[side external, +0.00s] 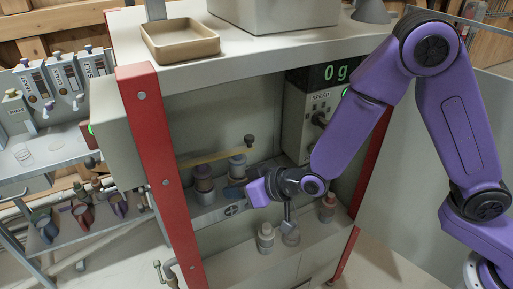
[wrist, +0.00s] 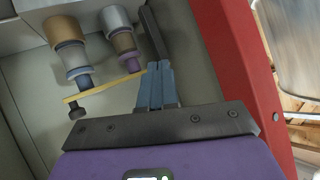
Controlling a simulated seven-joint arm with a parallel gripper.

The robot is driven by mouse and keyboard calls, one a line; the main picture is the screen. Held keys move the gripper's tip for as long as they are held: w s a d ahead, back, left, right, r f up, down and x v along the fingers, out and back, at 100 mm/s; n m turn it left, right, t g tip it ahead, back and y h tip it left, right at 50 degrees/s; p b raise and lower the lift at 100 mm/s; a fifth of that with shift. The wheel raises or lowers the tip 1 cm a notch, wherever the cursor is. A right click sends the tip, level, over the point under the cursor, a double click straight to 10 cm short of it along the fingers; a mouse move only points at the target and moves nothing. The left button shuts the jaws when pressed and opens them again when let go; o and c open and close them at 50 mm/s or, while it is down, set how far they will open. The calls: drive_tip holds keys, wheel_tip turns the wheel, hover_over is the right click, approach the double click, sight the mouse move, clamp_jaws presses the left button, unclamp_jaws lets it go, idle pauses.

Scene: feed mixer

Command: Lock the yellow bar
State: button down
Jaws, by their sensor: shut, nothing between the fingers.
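The yellow bar (side external: 215,154) runs across above two stacks of cylinders in the machine's open bay, with a black knob (side external: 248,140) at its right end. In the wrist view the yellow bar (wrist: 105,86) slants over the stacks, its knob (wrist: 77,113) at the lower left. My gripper (side external: 229,191) is below the bar, by the stacks, its fingers partly hidden in the side view. In the wrist view my gripper (wrist: 160,66) has its blue fingers together and empty. The bar's end opposite the knob appears close beside them; I cannot tell whether they touch.
The left stack (side external: 204,185) and right stack (side external: 237,168) stand beside my gripper. A red post (side external: 155,180) bounds the bay's left side. A control box (side external: 311,125) is behind my arm.

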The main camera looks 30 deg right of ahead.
drive_tip(key=d+f+m+t+h, duration=0.3)
drive_tip(key=d+m+t+h, duration=0.1)
drive_tip(key=m+t+h, duration=0.1)
drive_tip(key=t+h, duration=0.4)
approach(253, 140)
drive_tip(key=w, duration=0.6)
drive_tip(key=shift+w+d, duration=0.2)
drive_tip(key=shift+w, duration=0.15)
drive_tip(key=shift+w+d, duration=0.15)
drive_tip(key=shift+w, duration=0.55)
drive_tip(key=shift+w+d, duration=0.2)
drive_tip(key=shift+w, duration=0.45)
drive_tip(key=shift+m, duration=0.3)
